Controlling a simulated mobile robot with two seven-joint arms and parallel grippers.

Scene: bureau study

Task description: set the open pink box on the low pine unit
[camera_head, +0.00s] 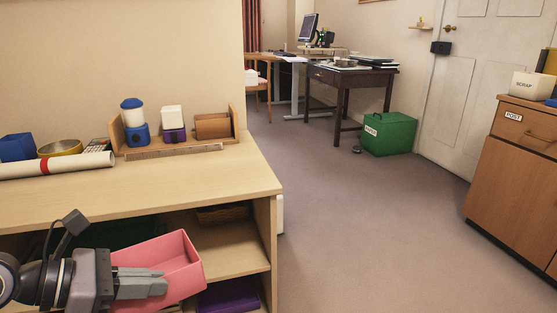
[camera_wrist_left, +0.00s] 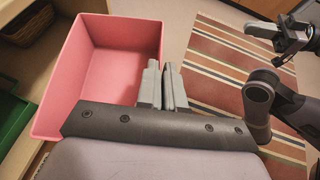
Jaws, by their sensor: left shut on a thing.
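The open pink box (camera_head: 185,262) is empty and tilted in the head view, in front of the low pine unit (camera_head: 235,178) and below its top. My left gripper (camera_head: 150,285) is shut on a side wall of the box. In the left wrist view, the pink box (camera_wrist_left: 105,55) fills the upper left and my left gripper's fingers (camera_wrist_left: 162,88) are close together at its right wall. My right gripper (camera_wrist_left: 268,30) shows at the upper right of that view, apart from the box; its jaw opening is unclear.
On the unit's top are a blue box (camera_head: 16,148), a yellow bowl (camera_head: 60,147), a white roll (camera_head: 55,165) and a wooden rack (camera_head: 225,135). The top's front right is clear. The shelves below hold a basket (camera_head: 222,213) and a purple item (camera_head: 230,294). A striped rug (camera_wrist_left: 220,75) lies on the floor.

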